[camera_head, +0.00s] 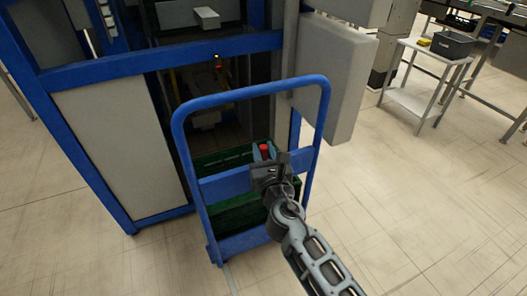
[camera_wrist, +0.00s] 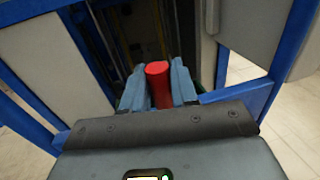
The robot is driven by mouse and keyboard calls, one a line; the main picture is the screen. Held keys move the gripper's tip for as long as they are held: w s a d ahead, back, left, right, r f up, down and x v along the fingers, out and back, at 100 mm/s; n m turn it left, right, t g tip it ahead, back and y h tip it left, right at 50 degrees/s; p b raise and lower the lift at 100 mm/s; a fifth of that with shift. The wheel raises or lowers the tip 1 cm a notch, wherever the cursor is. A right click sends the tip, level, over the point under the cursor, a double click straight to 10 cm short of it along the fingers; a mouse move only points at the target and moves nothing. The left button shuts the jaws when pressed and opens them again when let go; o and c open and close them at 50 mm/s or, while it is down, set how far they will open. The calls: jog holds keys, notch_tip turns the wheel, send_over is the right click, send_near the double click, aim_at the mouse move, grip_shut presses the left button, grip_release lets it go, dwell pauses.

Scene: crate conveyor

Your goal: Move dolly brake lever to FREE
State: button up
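The blue dolly (camera_head: 186,150) stands in front of a blue-framed machine, with its tall push handle towards me. The brake lever (camera_head: 265,147) shows as a red grip near the dolly's crossbar. In the wrist view the red lever (camera_wrist: 159,86) stands up between my two grey-blue fingers. My gripper (camera_head: 265,152) is at the lever, and the fingers appear shut on its two sides. The lever's lower part is hidden behind my gripper (camera_wrist: 159,82). No FREE mark can be read.
Green crates (camera_head: 232,217) sit on the dolly behind the handle. The machine's blue frame (camera_head: 160,60) and pale panel (camera_head: 122,145) are close on the left. A grey box (camera_head: 335,75) hangs at the right. A white side table (camera_head: 420,104) stands farther right; the floor between is clear.

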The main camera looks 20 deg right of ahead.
aim_at(231, 174)
grip_shut()
jog(key=shift+a, duration=0.1)
jog(key=shift+a+f+n+t+y+b, duration=0.1)
jog(key=shift+a+f+n+t+b, duration=0.2)
jog(key=shift+a+f+n+b, duration=0.9)
jog(key=shift+a+f+n+t+y+b, duration=0.15)
jog(key=shift+a+n+t+b, duration=0.15)
jog(key=shift+a+n, duration=1.7)
jog(key=shift+a+f+n+t+y+b, duration=0.1)
jog(key=shift+a+f+n+t+b, duration=0.2)
jog(key=shift+a+f+n+b, duration=0.85)
jog(key=shift+a+r+n+p, duration=0.25)
jog(key=shift+r+n+p, duration=0.2)
jog(key=shift+n, duration=0.2)
jog(key=shift+o, duration=2.4)
grip_release()
